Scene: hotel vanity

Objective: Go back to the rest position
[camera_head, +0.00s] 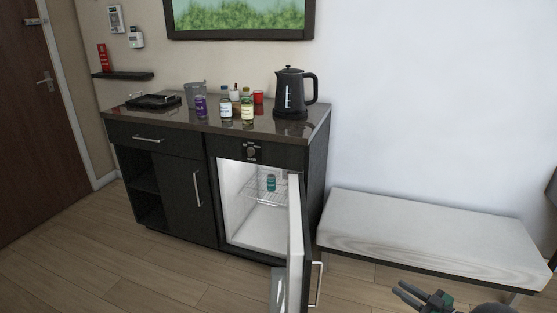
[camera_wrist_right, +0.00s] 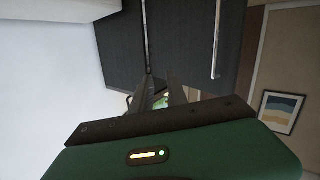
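My right gripper (camera_head: 400,289) is at the bottom right of the head view, in front of the bench and to the right of the open fridge door. It also shows in the right wrist view (camera_wrist_right: 161,77), where its two dark fingers stand apart with a gap and nothing between them. It is open and empty, touching nothing that I can see. My left gripper is not in view.
The mini fridge door (camera_head: 295,240) stands open from the dark vanity (camera_head: 160,170); a small teal bottle (camera_head: 271,183) is on the shelf inside. Bottles and a black kettle (camera_head: 290,92) stand on top. A pale bench (camera_head: 430,235) is at right. Floor at front left is clear.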

